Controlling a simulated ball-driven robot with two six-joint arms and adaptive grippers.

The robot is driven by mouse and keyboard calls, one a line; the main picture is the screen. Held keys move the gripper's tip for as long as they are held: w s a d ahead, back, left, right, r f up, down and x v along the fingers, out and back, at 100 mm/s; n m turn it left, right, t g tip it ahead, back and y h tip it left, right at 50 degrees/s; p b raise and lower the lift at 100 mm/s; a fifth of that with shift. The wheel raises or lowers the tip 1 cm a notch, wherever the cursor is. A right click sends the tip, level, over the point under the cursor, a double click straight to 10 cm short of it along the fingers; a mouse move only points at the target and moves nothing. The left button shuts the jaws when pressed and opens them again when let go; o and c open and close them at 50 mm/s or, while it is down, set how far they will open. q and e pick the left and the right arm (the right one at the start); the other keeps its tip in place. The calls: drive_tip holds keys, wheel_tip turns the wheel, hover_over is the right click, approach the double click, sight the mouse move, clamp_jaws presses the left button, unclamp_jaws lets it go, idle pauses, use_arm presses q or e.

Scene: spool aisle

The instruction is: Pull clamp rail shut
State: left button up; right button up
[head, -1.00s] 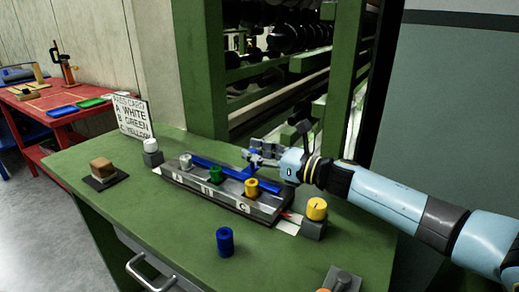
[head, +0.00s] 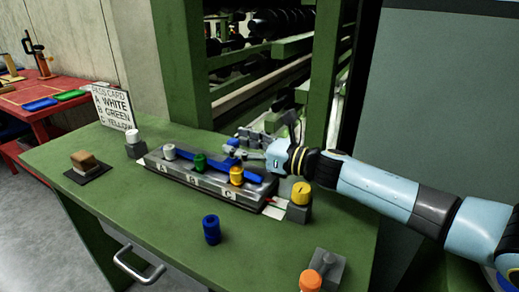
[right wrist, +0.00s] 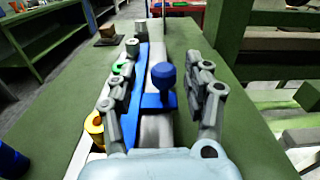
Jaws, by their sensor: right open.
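The clamp rail (head: 215,163) is a long blue bar along the grey fixture (head: 205,187), behind the white spool (head: 169,152), green spool (head: 200,162) and yellow spool (head: 236,176) over labels A, B and C. A gap shows between rail and spools. In the right wrist view the rail (right wrist: 131,100) carries an upright blue knob (right wrist: 163,78). My right gripper (head: 243,146) is at the rail's back side. Its open fingers (right wrist: 160,92) stand on both sides of the knob; whether they touch it I cannot tell. My left gripper is out of view.
A loose blue spool (head: 211,230) stands in front of the fixture. A yellow-topped post (head: 300,198) and a white-topped post (head: 134,143) flank it. A brown block (head: 84,161), a card (head: 115,107) and an orange-topped piece (head: 311,281) are also there. Green rack posts (head: 182,65) rise behind.

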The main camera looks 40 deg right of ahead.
drive_tip(key=v, duration=1)
drive_tip(key=shift+s+d+f, duration=0.1)
drive_tip(key=shift+s, duration=0.2)
